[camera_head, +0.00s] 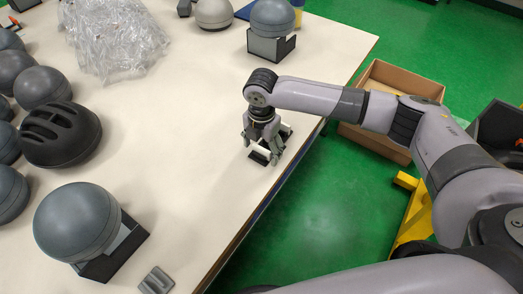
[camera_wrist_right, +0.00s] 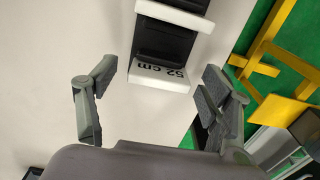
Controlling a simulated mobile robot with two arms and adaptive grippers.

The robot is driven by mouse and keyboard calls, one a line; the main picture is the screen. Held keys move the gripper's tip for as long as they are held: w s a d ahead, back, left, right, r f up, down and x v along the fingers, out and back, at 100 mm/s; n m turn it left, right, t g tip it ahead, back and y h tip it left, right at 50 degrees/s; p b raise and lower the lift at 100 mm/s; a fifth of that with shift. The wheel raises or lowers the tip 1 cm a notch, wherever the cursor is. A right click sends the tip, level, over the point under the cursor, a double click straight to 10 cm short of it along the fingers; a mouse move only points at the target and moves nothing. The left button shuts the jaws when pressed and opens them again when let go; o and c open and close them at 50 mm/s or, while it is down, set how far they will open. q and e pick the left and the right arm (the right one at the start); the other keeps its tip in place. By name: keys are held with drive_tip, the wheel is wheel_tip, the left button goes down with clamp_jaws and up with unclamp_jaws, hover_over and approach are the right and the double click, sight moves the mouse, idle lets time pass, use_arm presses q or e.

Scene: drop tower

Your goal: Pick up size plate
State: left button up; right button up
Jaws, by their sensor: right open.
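The size plate (camera_wrist_right: 160,77) is a black block with white end faces, one printed "52 cm". It lies on the table at the top middle of the right wrist view, its upper part cut off by the frame. In the head view the plate (camera_head: 258,158) is small and partly hidden under my right gripper (camera_head: 263,150), near the table's right edge. My right gripper is open above it. In the right wrist view the fingers stand wide apart, one on each side and nearer the camera than the plate, with nothing between them. My left gripper is out of view.
The pale table (camera_head: 190,160) is clear around the plate. Grey domes on stands (camera_head: 75,222) (camera_head: 273,18), a black helmet (camera_head: 62,135) and a clear plastic bag (camera_head: 115,38) lie farther off. A small grey block (camera_head: 156,281) lies near the front. A cardboard box (camera_head: 400,80) stands beyond the table edge.

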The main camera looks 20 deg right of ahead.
drive_tip(key=shift+c, duration=0.2)
drive_tip(key=c, duration=1)
drive_tip(key=shift+o, duration=0.2)
drive_tip(key=shift+r, duration=0.1)
